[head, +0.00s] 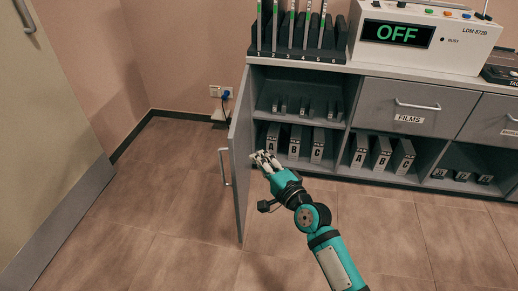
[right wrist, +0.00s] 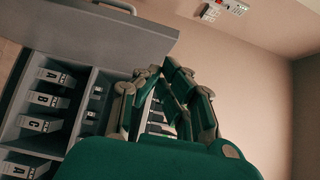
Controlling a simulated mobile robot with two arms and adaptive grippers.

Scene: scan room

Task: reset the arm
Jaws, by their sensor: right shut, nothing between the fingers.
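My right arm (head: 307,213) comes in from the bottom of the head view, teal with dark joints. My right gripper (head: 264,160) is shut and empty. It is near the inner side of the open grey cabinet door (head: 241,150), in front of the open compartment; I cannot tell whether it touches the door. In the right wrist view the gripper (right wrist: 160,75) shows its bent fingers close together, with the shelves turned sideways to the left. My left gripper is not in view.
The grey cabinet (head: 352,88) holds lettered binders (head: 294,142) and small dark items on shelves. A FILMS drawer (head: 412,108) is shut. On top stand a numbered rack (head: 300,50) and a white device (head: 425,40) reading OFF. The floor (head: 170,190) left of the door is clear.

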